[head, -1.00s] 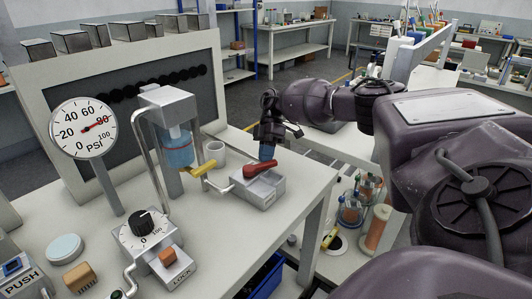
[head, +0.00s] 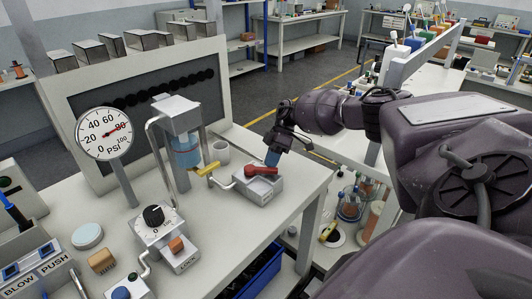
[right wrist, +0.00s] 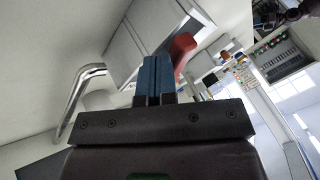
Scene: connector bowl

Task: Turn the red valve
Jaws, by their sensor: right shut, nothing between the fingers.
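The red valve (head: 262,170) is a lever handle on a grey metal block (head: 258,188) near the right edge of the white bench. My right gripper (head: 272,158) has blue fingertips and points down at the right end of the red handle. Its fingers are shut and empty. In the right wrist view the shut blue fingers (right wrist: 153,78) stand just left of the red handle (right wrist: 183,48); I cannot tell whether they touch it. My left gripper is not in view.
A pressure gauge (head: 104,134) and a dial box (head: 155,222) stand further left. The bench's right edge is close to the valve.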

